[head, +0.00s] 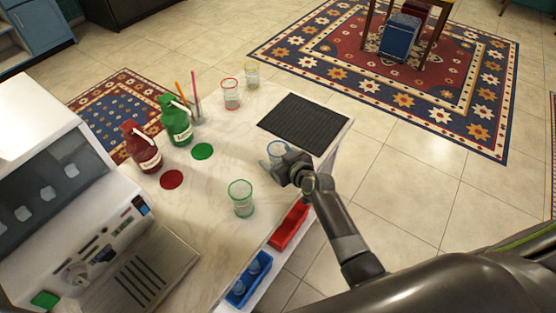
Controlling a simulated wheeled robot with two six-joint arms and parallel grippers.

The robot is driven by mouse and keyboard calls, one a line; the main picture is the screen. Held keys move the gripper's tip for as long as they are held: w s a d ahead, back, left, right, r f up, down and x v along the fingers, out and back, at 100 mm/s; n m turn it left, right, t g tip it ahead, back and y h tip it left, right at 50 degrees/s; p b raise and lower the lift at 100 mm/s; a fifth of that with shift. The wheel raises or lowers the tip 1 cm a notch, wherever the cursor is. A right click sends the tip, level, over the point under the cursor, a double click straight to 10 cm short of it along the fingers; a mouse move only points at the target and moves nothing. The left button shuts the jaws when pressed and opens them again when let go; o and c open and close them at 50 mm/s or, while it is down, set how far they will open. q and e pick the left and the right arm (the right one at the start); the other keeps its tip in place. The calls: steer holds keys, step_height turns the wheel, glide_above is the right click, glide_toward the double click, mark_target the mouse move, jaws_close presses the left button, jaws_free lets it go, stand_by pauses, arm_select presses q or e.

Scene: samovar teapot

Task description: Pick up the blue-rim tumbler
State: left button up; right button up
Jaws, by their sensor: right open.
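The blue-rim tumbler (277,149) is a clear glass standing upright on the pale counter, near its right side. My right gripper (270,166) is at the near side of this tumbler, reaching in from the lower right. Its jaws are open and partly cover the lower part of the glass. I cannot tell whether the fingers touch it or surround it. My left gripper is not in view.
A green-rim tumbler (241,198) stands nearby. Red-rim (230,93) and yellow-rim (252,75) tumblers stand farther back. A black ribbed mat (303,123) lies beyond the gripper. Red (289,226) and blue (248,279) trays line the near edge. Bottles (176,121) stand left.

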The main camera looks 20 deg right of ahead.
steer(key=c, duration=1.1)
steer(key=shift+w, duration=0.1)
step_height(320, 180, up, 10)
steer(key=shift+f, duration=0.1)
